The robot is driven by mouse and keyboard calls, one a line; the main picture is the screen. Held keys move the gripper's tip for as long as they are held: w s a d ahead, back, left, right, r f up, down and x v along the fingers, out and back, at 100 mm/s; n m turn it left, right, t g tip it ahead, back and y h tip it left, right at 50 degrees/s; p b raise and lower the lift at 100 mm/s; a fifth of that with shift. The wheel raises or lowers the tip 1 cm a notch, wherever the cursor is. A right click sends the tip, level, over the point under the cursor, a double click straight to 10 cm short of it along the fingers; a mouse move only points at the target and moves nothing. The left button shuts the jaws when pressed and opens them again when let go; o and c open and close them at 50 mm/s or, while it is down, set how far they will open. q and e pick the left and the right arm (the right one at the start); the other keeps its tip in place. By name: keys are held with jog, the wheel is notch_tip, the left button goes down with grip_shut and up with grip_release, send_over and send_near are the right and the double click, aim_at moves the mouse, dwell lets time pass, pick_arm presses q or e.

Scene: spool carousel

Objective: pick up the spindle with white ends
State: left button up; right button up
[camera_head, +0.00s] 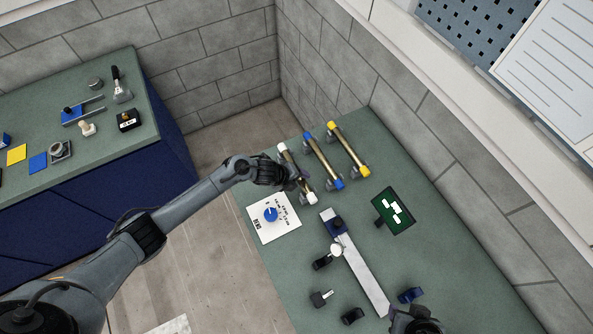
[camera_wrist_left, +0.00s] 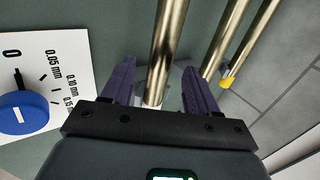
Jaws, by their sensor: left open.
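The spindle with white ends (camera_head: 311,198) is a brass-coloured rod resting on grey supports, leftmost of three in the head view. My left gripper (camera_head: 297,178) is over its middle and hides part of the rod. In the left wrist view the rod (camera_wrist_left: 168,45) runs between the two dark fingers of the left gripper (camera_wrist_left: 160,90). The fingers are apart, with a gap on each side of the rod, and I see no contact. A dark part at the bottom edge, seemingly my right gripper (camera_head: 415,322), is cut off and its fingers do not show.
Close to the right lie a blue-ended spindle (camera_head: 323,160) and a yellow-ended spindle (camera_head: 348,150). A white card with a blue knob (camera_head: 270,214) lies left of the gripper. A long metal bar (camera_head: 362,270) and a green-screened device (camera_head: 394,211) are nearer the front.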

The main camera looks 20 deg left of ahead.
pick_arm(q)
jog(key=shift+w+d+f, duration=0.2)
jog(key=shift+w+f, duration=0.05)
jog(key=shift+f, duration=0.2)
grip_shut()
dwell(1.1)
jog(key=shift+w+r, duration=0.1)
jog(key=shift+r, duration=0.1)
